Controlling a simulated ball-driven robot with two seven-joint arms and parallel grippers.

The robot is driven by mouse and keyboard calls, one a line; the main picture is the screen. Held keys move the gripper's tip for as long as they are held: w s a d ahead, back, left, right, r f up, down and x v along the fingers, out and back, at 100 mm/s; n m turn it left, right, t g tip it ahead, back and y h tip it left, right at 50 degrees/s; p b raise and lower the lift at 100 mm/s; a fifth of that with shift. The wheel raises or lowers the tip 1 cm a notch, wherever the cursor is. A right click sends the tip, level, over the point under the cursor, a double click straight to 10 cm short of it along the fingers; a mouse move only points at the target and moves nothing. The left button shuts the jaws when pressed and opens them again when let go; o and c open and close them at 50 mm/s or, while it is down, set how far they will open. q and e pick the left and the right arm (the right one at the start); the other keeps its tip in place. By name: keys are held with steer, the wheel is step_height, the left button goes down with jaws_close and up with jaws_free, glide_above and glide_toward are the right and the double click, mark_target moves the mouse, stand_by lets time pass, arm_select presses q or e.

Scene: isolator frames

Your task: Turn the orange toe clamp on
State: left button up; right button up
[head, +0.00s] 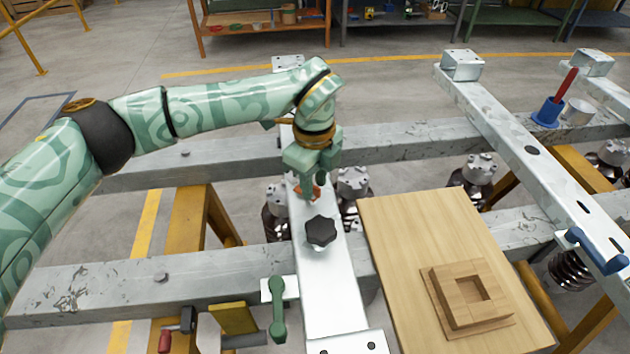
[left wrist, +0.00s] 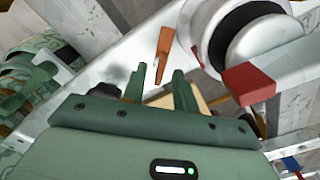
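The orange toe clamp (head: 316,191) shows only as a small orange piece on the bright steel crossbar, mostly hidden behind my left gripper (head: 308,188) in the head view. In the left wrist view its orange lever (left wrist: 165,50) stands up just beyond the fingertips. My left gripper (left wrist: 158,75) points down at it there, with its two green fingers apart and a gap between them. The lever appears just past this gap; I cannot tell whether a finger touches it. My right gripper is in neither view.
A black knob (head: 321,231) stands on the crossbar in front of the gripper. A green-handled clamp (head: 277,308) is nearer. A wooden board (head: 405,240) with a square block (head: 450,312) lies to the right. A blue clamp (head: 598,250) sits far right. The left wrist view shows a red block (left wrist: 249,83).

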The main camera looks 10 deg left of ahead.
arm_select(q)
steer(key=shift+c, duration=0.3)
jaws_close()
steer(key=shift+r, duration=0.1)
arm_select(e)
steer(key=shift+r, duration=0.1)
arm_select(q)
steer(key=shift+r+m+p, duration=0.2)
steer(key=shift+m+p, duration=0.4)
steer(key=shift+p, duration=0.3)
steer(key=shift+s+m+p, duration=0.1)
steer(key=shift+m+p, duration=1)
steer(key=shift+p, duration=0.05)
steer(key=m+p, duration=0.2)
steer(key=m, duration=0.1)
steer(key=shift+a, duration=0.1)
steer(key=shift+f+m+p, duration=0.2)
steer(key=shift+m+p, duration=0.6)
steer(key=shift+m, duration=0.4)
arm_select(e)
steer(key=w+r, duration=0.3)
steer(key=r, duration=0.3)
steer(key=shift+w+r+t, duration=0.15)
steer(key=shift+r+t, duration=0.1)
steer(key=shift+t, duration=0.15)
